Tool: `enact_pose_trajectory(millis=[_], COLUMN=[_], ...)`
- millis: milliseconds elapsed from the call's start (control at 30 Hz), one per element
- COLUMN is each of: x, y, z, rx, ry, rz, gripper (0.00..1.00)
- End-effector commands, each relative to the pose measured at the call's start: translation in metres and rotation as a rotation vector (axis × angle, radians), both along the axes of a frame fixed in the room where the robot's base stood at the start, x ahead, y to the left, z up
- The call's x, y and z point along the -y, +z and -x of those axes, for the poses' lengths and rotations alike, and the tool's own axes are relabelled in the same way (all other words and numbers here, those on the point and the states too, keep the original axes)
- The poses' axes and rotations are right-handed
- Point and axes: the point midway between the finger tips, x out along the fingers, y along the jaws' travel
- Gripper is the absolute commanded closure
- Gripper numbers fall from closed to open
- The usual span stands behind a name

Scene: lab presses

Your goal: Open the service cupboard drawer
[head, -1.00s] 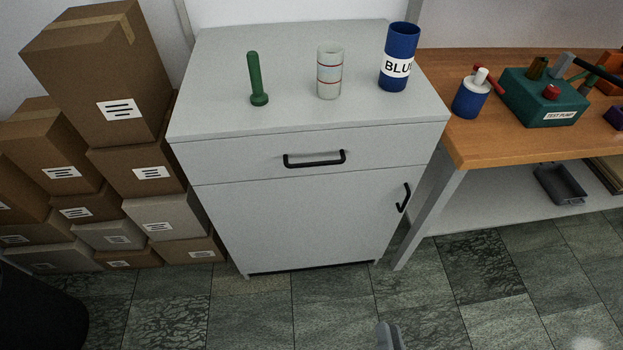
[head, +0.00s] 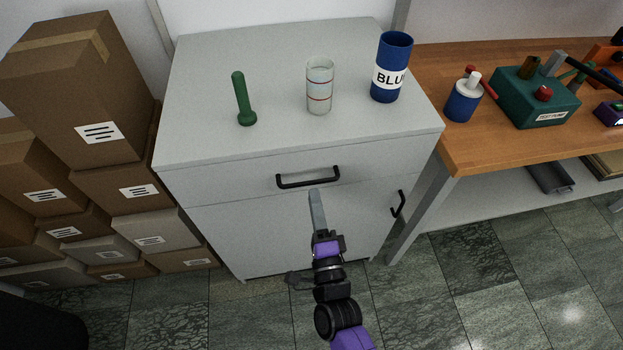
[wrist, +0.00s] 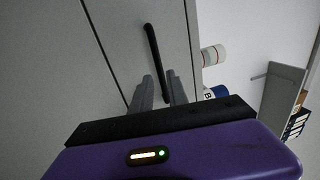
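The grey service cupboard (head: 290,230) stands in front of me. Its drawer (head: 380,158) is shut flush at the top, with a black bar handle (head: 308,179) across its front. My gripper (head: 316,195) is just below and in front of this handle in the head view. In the wrist view the two grey fingers of my gripper (wrist: 160,88) are apart, and the drawer handle (wrist: 157,55) runs up from between their tips. I cannot tell whether the fingers touch the handle. Nothing is gripped. A lower door with its own black handle (head: 398,204) is shut.
On the cupboard top stand a green pestle-like object (head: 243,100), a clear glass with red lines (head: 319,88) and a blue labelled can (head: 391,68). Stacked boxes (head: 95,130) stand left. A wooden bench (head: 470,145) with a green test pump (head: 537,98) stands right.

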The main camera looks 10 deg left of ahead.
Motion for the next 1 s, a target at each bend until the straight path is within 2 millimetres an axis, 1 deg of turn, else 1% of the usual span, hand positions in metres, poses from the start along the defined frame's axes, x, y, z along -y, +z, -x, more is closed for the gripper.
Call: enact_pose_trajectory(millis=[33, 133, 333, 500, 733, 767, 833, 867, 1000], x=[-0.003, -0.007, -0.013, -0.014, -0.014, -0.014, -0.014, -0.014, -0.014], y=[0.005, 0.008, 0.010, 0.010, 0.010, 0.010, 0.010, 0.010, 0.010], z=[-0.009, -0.023, -0.043, -0.050, -0.050, -0.050, -0.050, -0.050, -0.050], rx=[0.002, 0.004, 0.002, 0.001, 0.001, 0.001, 0.001, 0.001, 0.001], ry=[0.001, 0.000, 0.000, 0.000, 0.000, -0.001, -0.001, -0.001, -0.001], rz=[0.001, 0.002, 0.003, 0.002, 0.002, 0.003, 0.003, 0.003, 0.003], gripper=[0.80, 0.80, 0.80, 0.80, 0.80, 0.84, 0.98, 1.00, 1.00])
